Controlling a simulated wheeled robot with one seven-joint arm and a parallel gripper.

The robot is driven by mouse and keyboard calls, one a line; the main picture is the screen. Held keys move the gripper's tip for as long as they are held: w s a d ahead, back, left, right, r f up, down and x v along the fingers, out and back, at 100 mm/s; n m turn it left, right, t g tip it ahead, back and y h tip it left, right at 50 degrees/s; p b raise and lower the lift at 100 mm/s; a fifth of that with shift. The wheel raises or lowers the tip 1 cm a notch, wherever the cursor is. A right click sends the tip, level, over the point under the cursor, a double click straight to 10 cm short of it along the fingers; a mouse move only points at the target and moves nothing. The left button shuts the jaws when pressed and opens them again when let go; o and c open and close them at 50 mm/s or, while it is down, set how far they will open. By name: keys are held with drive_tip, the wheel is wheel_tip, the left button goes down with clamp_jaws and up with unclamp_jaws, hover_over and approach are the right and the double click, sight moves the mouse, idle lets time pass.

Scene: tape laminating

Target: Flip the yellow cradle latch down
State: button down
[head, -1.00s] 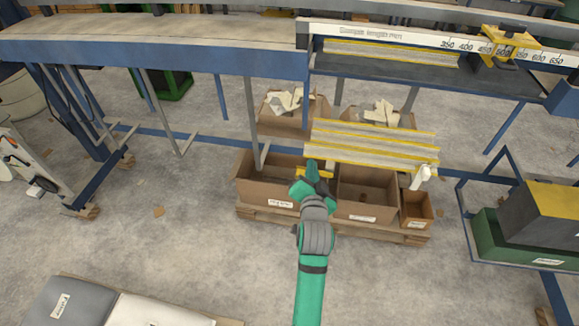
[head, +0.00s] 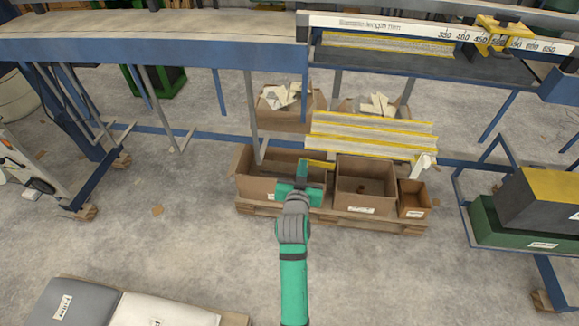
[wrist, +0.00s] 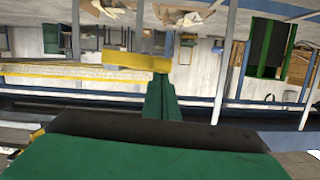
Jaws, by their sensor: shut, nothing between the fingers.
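The yellow latch (head: 318,164) is a short bar at the lower left of the cradle's strips. It lies across the upper middle of the wrist view (wrist: 137,60), roughly level. The cradle holds several long pale strips with yellow edges (head: 372,137). My gripper (head: 302,166) is shut and empty. Its green fingertips (wrist: 161,82) are just below the latch's right part in the wrist view. I cannot tell whether they touch it. My fingers partly cover the latch's left end in the head view.
Open cardboard boxes (head: 366,182) stand on a pallet below the cradle. A white end piece (head: 423,166) is at the cradle's right end. A long table (head: 150,48) and a ruler rail (head: 420,33) are behind.

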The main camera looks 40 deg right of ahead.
drive_tip(key=shift+a+f, duration=0.1)
drive_tip(key=shift+f, duration=0.15)
idle(0.4)
drive_tip(key=s+a+r, duration=0.6)
drive_tip(key=s, duration=0.1)
drive_tip(key=shift+a+r, duration=0.2)
drive_tip(key=shift+r, duration=0.2)
idle(0.7)
drive_tip(key=s+a+f+n+t+y, duration=0.2)
drive_tip(key=s+a+f+n+y, duration=0.15)
drive_tip(key=a+f, duration=0.45)
drive_tip(key=s+a+f+n+t+y, duration=0.15)
drive_tip(key=s+a+f+n, duration=0.3)
drive_tip(key=a, duration=0.65)
drive_tip(key=s+a+r+n+y, duration=0.1)
drive_tip(key=s+a+y, duration=0.2)
drive_tip(key=s+a, duration=0.4)
drive_tip(key=s+a+r+y, duration=0.1)
drive_tip(key=s+a+y, duration=0.1)
drive_tip(key=s+a, duration=0.5)
drive_tip(key=s+t, duration=0.1)
drive_tip(key=s, duration=0.4)
drive_tip(key=shift+s+a+n+y, duration=0.2)
drive_tip(key=shift+s+n+y, duration=0.05)
drive_tip(key=shift+n+y, duration=0.15)
